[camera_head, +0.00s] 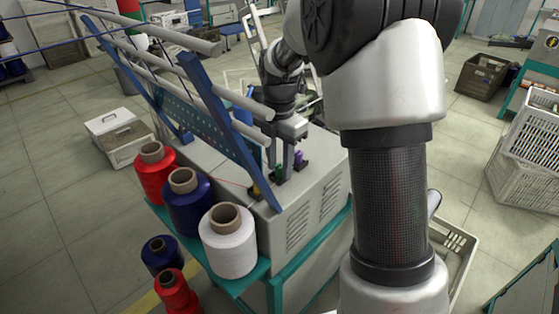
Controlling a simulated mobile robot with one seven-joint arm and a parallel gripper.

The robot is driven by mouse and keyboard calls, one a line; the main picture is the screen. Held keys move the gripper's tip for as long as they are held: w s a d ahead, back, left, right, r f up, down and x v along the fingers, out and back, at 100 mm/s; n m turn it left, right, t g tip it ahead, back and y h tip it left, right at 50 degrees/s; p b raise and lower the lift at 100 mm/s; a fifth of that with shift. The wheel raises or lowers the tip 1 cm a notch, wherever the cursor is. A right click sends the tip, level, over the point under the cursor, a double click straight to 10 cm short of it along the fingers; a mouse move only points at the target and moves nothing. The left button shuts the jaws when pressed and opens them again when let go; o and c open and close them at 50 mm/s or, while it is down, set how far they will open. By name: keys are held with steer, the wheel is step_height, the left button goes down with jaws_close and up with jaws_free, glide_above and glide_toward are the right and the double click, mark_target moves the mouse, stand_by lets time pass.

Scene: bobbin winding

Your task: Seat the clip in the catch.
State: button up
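My gripper (280,168) points down over the top of the grey winding machine (312,192), behind the blue rack post. Its two fingers look a little apart, but they are small, and I cannot tell whether anything is between them. A small green piece (279,173) is at the fingertips and a small purple piece (299,159) is just right of them; contact is unclear. I cannot make out the clip or the catch at this size.
Red (152,175), blue (187,203) and white (229,243) thread cones stand on the teal ledge (243,284) at the machine's left. A blue-post rack with grey bars (222,91) rises close to my gripper. Crates (526,165) stand at right.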

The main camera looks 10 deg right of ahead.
mark_target(280, 166)
steer(key=shift+c, duration=0.2)
jaws_close()
steer(key=shift+r, duration=0.15)
step_height(280, 166, up, 4)
steer(key=p, duration=0.3)
steer(key=shift+r+p, duration=0.25)
steer(key=shift+p, duration=0.15)
steer(key=shift+f, duration=0.1)
steer(key=shift+s, duration=0.1)
